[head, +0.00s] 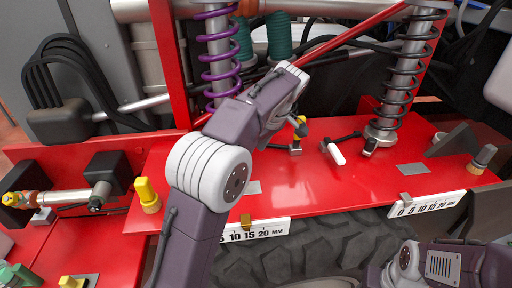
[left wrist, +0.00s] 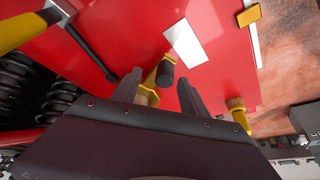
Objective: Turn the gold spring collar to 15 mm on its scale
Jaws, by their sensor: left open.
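My left gripper (head: 284,96) hangs over the red deck, in front of the purple spring (head: 219,55). In the left wrist view its two dark fingers (left wrist: 158,79) are apart. A gold piece with a dark rounded end (left wrist: 164,75), perhaps the collar's handle, shows between them; I cannot tell whether they touch it. The collar itself and the purple spring's foot are hidden behind my arm in the head view.
A second scale plate (head: 435,203) with a grey pointer (head: 405,197) lies at the right, below the black spring (head: 404,65). A yellow-and-black grip (head: 299,126) and a white-tipped lever (head: 336,154) stand on the deck. A yellow knob (head: 147,195) stands at left.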

